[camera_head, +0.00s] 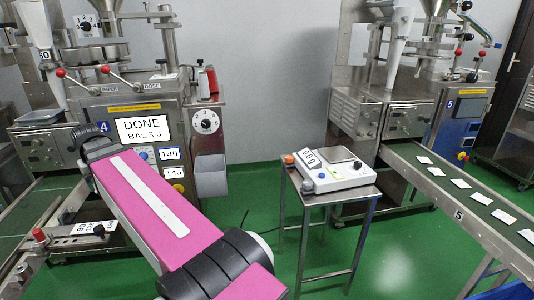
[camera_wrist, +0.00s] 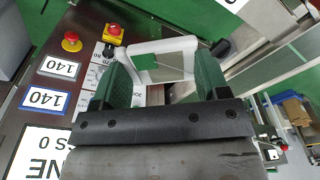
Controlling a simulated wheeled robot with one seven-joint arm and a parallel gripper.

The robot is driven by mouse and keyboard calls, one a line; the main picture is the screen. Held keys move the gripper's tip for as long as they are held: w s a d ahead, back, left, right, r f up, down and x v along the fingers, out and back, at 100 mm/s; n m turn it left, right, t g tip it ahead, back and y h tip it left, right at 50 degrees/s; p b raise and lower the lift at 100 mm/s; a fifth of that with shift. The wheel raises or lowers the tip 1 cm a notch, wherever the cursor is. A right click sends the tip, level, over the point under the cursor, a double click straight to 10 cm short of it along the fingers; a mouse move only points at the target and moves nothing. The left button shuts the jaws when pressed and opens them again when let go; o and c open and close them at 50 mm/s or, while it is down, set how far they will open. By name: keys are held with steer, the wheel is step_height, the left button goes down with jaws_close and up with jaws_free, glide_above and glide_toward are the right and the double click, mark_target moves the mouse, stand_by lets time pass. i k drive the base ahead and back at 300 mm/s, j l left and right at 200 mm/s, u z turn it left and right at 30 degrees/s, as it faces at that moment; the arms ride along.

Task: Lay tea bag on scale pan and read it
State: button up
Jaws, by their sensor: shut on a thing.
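In the head view my pink arm reaches toward that machine, and the gripper and bag are hidden. The scale (camera_head: 331,176) stands on a small metal table (camera_head: 350,194) to the right. Its metal pan (camera_head: 338,154) looks empty. I cannot read its display.
Machine 4's screen (camera_head: 143,129) reads DONE, BAGS 0. A card marked 600 (camera_head: 307,156) stands at the scale's left. Conveyor 5 (camera_head: 420,168), carrying several white bags (camera_head: 460,183), runs right of the scale table. Green floor (camera_head: 400,255) is open in front.

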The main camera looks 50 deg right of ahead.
mark_target(338, 152)
steer(key=k+z, duration=0.15)
steer(key=z, duration=0.2)
steer(key=k+z, duration=0.15)
steer(key=z, duration=0.2)
steer(key=k+l+z, duration=0.15)
steer(key=z, duration=0.7)
steer(key=i+l+z, duration=0.1)
steer(key=z, duration=0.75)
steer(key=i+l, duration=0.05)
